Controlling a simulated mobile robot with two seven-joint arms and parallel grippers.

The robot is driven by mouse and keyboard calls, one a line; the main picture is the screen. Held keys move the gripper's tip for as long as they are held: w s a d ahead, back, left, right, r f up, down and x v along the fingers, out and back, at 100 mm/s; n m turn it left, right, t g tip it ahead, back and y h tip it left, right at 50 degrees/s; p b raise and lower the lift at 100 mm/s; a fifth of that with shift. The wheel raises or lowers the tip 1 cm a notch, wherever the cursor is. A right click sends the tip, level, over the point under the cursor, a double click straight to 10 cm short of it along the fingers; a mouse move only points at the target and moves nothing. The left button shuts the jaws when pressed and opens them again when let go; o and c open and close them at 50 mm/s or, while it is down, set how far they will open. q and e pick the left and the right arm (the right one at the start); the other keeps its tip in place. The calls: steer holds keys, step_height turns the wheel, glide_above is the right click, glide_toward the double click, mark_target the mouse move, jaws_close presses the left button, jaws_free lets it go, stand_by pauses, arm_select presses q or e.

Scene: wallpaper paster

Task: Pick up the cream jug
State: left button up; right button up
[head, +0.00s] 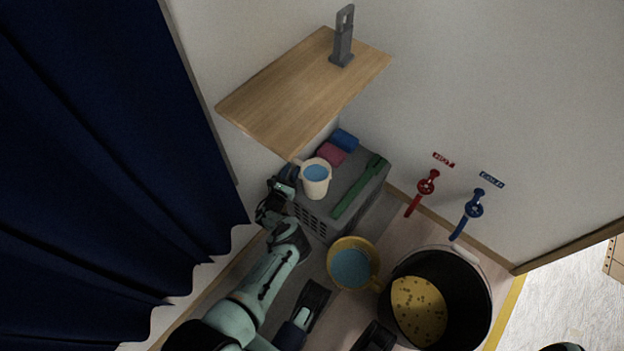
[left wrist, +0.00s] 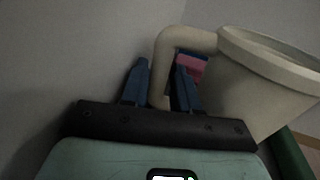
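The cream jug (head: 316,185) is a pale cup-shaped vessel with blue contents. It appears upright at the front left corner of a grey vented box (head: 312,222). My left gripper (head: 277,193) is at its left side. In the left wrist view, the jug (left wrist: 250,85) fills the right, with its curved handle rising toward the left. The two blue fingers of my left gripper (left wrist: 160,82) stand close on either side of the handle and appear shut on it. Contact under the jug is hidden. My right gripper cannot be made out.
A wooden shelf (head: 290,95) with a grey metal holder (head: 342,45) juts out above the box. A yellow bucket (head: 352,245) and black tub (head: 465,295) stand right. A dark curtain (head: 100,150) hangs left.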

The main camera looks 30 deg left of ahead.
arm_select(q)
jaws_close()
stand_by(1.4)
steer(key=shift+r, duration=0.1)
